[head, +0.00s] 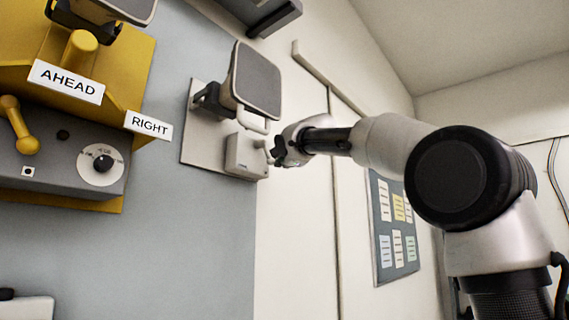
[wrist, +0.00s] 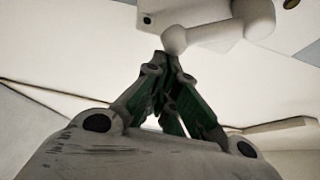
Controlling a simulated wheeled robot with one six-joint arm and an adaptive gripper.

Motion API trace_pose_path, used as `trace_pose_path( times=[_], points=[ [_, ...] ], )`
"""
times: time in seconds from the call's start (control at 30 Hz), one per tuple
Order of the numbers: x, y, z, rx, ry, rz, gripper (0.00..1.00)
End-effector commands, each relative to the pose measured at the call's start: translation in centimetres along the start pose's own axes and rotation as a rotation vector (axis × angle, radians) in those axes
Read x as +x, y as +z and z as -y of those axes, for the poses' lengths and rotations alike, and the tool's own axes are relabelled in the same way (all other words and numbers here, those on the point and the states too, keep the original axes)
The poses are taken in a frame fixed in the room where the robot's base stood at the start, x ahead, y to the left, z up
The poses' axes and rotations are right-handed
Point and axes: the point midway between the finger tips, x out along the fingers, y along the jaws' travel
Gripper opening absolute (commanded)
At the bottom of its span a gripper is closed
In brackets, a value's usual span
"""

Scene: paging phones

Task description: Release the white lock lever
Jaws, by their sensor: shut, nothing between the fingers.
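The white lock lever (wrist: 210,33) is a short rod with a ball end, joined to a rounded hub at the top of the wrist view. It belongs to a white box (head: 243,156) on a pale wall plate in the head view, below a grey-padded phone unit (head: 256,80). In the head view the lever is small and partly hidden by my gripper (head: 276,153). In the wrist view my gripper (wrist: 166,62) is shut and empty. Its fingertips are just below the ball end; I cannot tell whether they touch it.
A yellow panel (head: 140,75) with AHEAD and RIGHT labels, a yellow lever (head: 20,125) and a dial (head: 101,165) stands to the left. A notice board (head: 394,225) hangs on the wall behind my arm.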

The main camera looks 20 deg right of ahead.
Motion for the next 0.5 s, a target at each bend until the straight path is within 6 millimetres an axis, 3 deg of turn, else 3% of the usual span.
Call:
trace_pose_path(
  times=[0.5],
  points=[
    [-0.38,0.71,-0.73,0.110,0.063,0.002,0.00]
  ],
)
